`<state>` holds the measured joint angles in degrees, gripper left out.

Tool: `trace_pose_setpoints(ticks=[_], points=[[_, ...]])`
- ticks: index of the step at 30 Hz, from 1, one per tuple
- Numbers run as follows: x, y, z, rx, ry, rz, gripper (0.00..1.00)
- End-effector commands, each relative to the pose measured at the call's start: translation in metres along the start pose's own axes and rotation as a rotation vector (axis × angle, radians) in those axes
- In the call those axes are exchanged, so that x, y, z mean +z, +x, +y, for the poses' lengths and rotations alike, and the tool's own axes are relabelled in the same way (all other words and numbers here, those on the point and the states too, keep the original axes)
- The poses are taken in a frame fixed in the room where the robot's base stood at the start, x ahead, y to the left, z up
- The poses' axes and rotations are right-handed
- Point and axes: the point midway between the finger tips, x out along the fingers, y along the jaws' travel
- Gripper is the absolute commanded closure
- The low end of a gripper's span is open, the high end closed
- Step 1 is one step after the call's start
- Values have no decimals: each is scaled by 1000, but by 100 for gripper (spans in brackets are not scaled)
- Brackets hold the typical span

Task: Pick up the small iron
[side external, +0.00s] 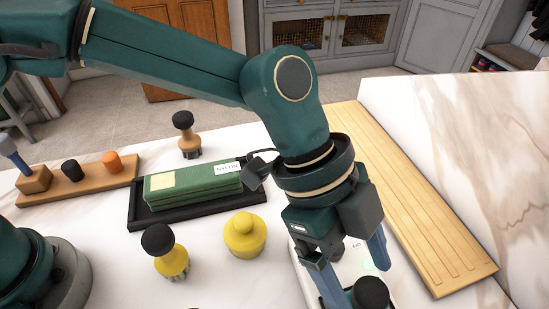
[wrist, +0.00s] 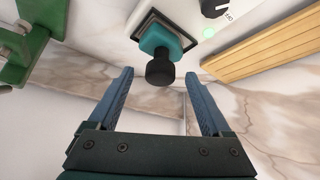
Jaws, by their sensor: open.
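The small iron shows in the wrist view as a teal block (wrist: 167,43) with a round black knob (wrist: 160,71). It sits on a dark plate set in a white unit (wrist: 190,18). My gripper (wrist: 160,74) is open, with one blue finger on each side of the knob in the picture and nothing held. In the side external view my gripper (side external: 357,284) is low over the white unit (side external: 350,262), and the black knob (side external: 371,293) shows by its fingers at the bottom edge. The iron's body is mostly hidden there. I cannot tell whether the fingers touch the knob.
A slatted wooden board (side external: 425,215) lies right of the unit, beside a marble upright panel (side external: 460,150). A green clamp-like thing (wrist: 38,25) shows in the wrist view.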

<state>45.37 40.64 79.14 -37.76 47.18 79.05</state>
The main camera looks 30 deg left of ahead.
Motion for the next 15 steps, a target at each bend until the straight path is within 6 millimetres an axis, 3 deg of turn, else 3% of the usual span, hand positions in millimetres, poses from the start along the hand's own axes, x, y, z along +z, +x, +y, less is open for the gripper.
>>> trace_pose_setpoints(ticks=[6,15], points=[[1,28,0,2,0,-2,17],[1,38,-1,-2,-2,-1,17]])
